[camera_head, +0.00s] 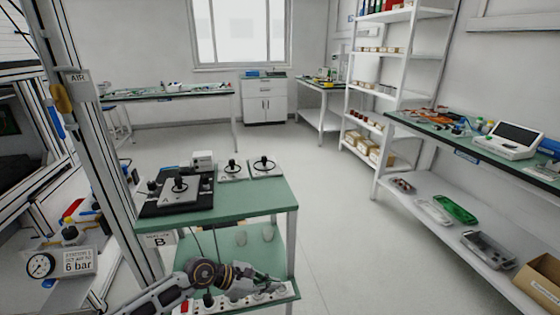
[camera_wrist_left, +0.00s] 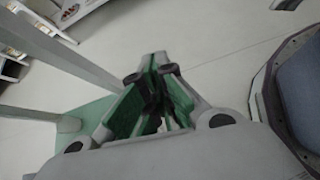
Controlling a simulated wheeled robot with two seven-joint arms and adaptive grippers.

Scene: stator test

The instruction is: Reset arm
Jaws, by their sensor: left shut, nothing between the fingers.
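My left arm comes in from the bottom left in the head view, low in front of the green-topped test table. My left gripper (camera_head: 262,287) is at its right end, near a white socket strip, and looks small and partly blended with it. In the left wrist view its fingers (camera_wrist_left: 155,82) are closed together with nothing between them. They are over bare floor, beside a table leg. My right gripper is not in view.
The green table (camera_head: 236,205) carries a dark fixture (camera_head: 180,194) and several grey plates with black knobs. A pressure gauge (camera_head: 40,265) and frame stand at left. A workbench (camera_head: 470,146) and shelves line the right. The middle floor (camera_head: 330,215) is clear.

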